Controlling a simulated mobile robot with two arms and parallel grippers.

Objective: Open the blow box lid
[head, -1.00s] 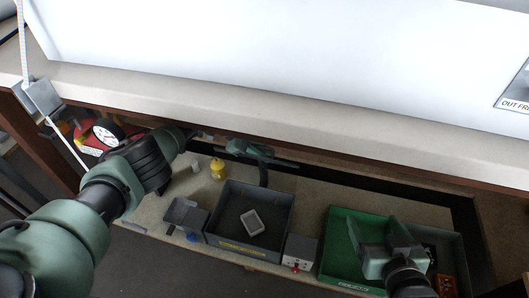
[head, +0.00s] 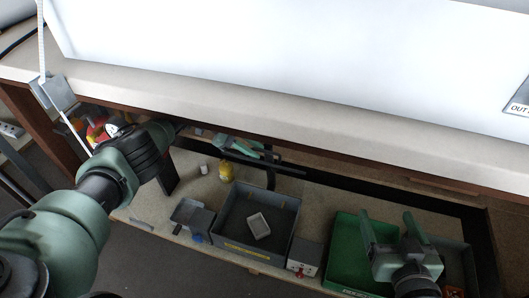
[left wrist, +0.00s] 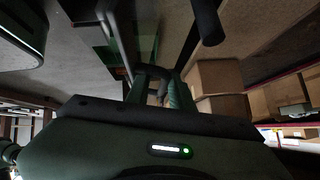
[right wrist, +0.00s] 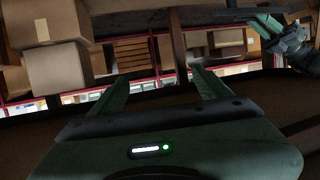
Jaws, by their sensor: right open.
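I cannot pick out the blow box lid for certain. My left gripper (head: 245,147) is low under the front edge of the white-topped bench, partly hidden by it. A dark curved bar (head: 270,180) shows just below it. In the left wrist view a dark curved shape lies between the left fingers (left wrist: 158,92); I cannot tell whether they touch it. My right gripper (head: 392,226) is open and empty, above the green bin (head: 347,243). Its spread fingers also show in the right wrist view (right wrist: 160,90).
A dark grey bin (head: 228,225) holding a small pale tray (head: 258,225) stands on the lower shelf. Beside it are a small grey box with a red knob (head: 304,259), a yellow bottle (head: 226,170) and a grey open box (head: 190,213). The bench edge (head: 300,125) overhangs the shelf.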

